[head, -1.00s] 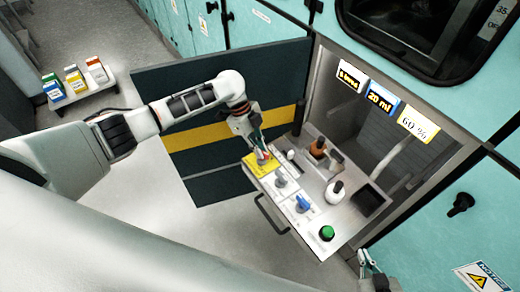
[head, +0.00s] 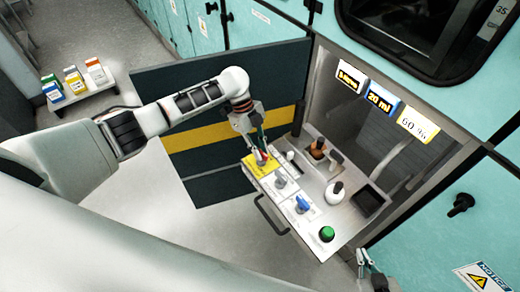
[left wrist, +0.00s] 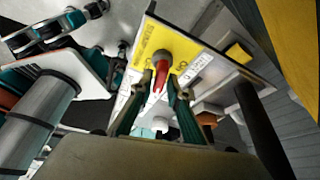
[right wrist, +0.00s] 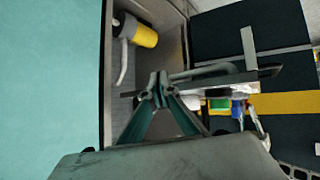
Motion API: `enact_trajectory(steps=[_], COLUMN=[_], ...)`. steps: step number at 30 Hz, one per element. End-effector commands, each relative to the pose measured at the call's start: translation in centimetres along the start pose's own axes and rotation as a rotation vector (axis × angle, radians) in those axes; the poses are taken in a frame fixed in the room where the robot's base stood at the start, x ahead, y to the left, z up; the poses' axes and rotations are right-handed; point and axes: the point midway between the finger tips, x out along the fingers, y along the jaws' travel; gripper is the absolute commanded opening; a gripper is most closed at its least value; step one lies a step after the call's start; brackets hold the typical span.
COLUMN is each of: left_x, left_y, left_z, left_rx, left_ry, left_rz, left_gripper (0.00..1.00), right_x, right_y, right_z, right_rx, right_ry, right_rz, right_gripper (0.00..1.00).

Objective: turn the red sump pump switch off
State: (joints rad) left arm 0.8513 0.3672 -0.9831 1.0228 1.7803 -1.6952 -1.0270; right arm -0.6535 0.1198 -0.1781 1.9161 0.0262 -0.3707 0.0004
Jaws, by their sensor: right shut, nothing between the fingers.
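The red switch (head: 262,158) sits on a yellow plate (head: 249,166) at the far left end of the control panel. My left gripper (head: 257,150) is at this switch. In the left wrist view, the fingers of my left gripper (left wrist: 163,84) stand on either side of the red handle (left wrist: 161,74). I cannot tell whether they press on it.
Along the panel are a grey switch (head: 281,182), a blue switch (head: 302,204) and a green button (head: 326,234). A dark open door (head: 220,75) with a yellow stripe is beyond my left arm.

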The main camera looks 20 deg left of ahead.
Motion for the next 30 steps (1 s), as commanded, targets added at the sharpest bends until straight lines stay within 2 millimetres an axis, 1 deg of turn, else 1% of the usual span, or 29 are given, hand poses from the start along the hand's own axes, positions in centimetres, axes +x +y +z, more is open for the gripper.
enact_trajectory(steps=[10, 14, 17, 24, 27, 30], left_x=[0.0, -0.7, -2.0, -6.2, -7.6, -8.5], left_y=[0.0, -0.1, -0.1, -0.1, -0.1, 0.0], left_z=[0.0, -0.2, -0.7, -2.5, -3.1, -3.5], left_rx=[-0.001, 0.001, 0.002, 0.002, 0.002, 0.001], left_ry=[0.0, -0.001, -0.001, -0.001, -0.001, -0.001], left_rz=[0.0, -0.002, -0.003, -0.003, -0.003, -0.001], left_gripper=[0.28, 0.28, 0.28, 0.28, 0.28, 0.28], right_x=[-0.1, -0.1, -0.1, 0.0, 0.0, 0.0], right_y=[0.2, 0.2, 0.2, 0.1, 0.1, 0.1], right_z=[0.1, 0.1, 0.1, 0.1, 0.1, 0.1], right_rx=[-0.002, -0.003, -0.003, -0.003, -0.003, -0.003], right_ry=[-0.002, -0.002, -0.002, -0.001, -0.001, -0.001], right_rz=[0.003, 0.003, 0.002, 0.001, 0.001, 0.001], right_gripper=[0.0, 0.0, 0.0, 0.0, 0.0, 0.0])
